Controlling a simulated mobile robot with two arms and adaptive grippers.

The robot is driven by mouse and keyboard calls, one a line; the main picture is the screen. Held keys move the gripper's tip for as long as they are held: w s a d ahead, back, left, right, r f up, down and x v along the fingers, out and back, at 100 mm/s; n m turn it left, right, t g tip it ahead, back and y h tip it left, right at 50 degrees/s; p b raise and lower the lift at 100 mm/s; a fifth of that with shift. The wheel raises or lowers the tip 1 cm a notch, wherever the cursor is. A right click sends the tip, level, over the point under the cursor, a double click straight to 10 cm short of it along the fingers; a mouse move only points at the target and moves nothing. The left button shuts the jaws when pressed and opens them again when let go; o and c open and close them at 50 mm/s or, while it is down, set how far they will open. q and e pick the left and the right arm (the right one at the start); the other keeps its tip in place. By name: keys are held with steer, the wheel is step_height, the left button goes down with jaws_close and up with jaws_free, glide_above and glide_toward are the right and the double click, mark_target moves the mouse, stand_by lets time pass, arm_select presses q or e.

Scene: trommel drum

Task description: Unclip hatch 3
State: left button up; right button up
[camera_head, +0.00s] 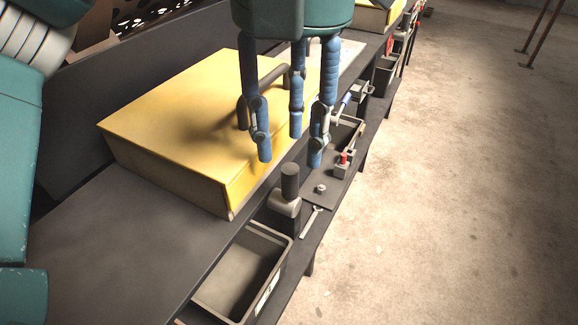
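A yellow hatch cover (165,125) lies on the dark frame at centre left. A dark bar handle (268,78) stands on it, partly hidden by my fingers. No hatch number is readable. A red-tipped clip (343,164) sits lower on the ledge. My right gripper is not in view.
A dark knob on a grey block (289,183) stands on the ledge, near a nut (321,188) and a wrench (311,222). An open grey bin (203,308) is at the front. Another yellow cover (377,17) lies behind.

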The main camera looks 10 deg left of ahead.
mark_target(291, 162)
arm_select(q)
step_height(291, 162, down, 5)
steer(key=shift+w+r, duration=0.1)
steer(key=shift+w+a+f, duration=0.1)
steer(key=shift+a+f, duration=0.05)
steer(key=shift+f, duration=0.75)
steer(key=c, duration=0.8)
jaws_close()
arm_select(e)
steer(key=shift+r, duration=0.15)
